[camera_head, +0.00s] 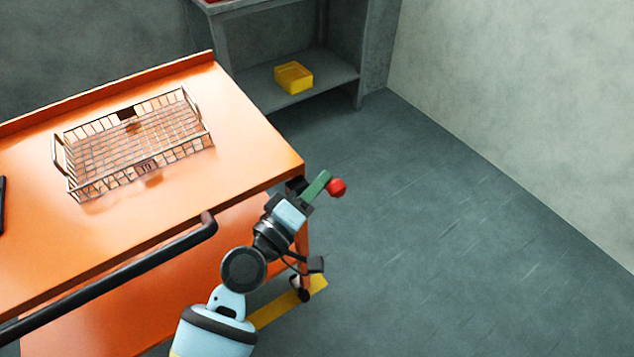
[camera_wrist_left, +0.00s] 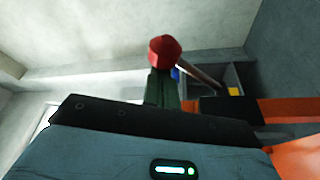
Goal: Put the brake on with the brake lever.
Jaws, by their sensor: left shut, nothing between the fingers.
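The lever's base is hidden by the gripper. My right gripper is out of view.
A wire basket (camera_head: 72,165) sits on the cart top. A dark handle bar (camera_head: 110,280) runs along the cart's near side, close to my left arm. A grey shelf (camera_head: 335,72) holds a yellow box (camera_head: 293,77) at the back. The floor to the right is clear.

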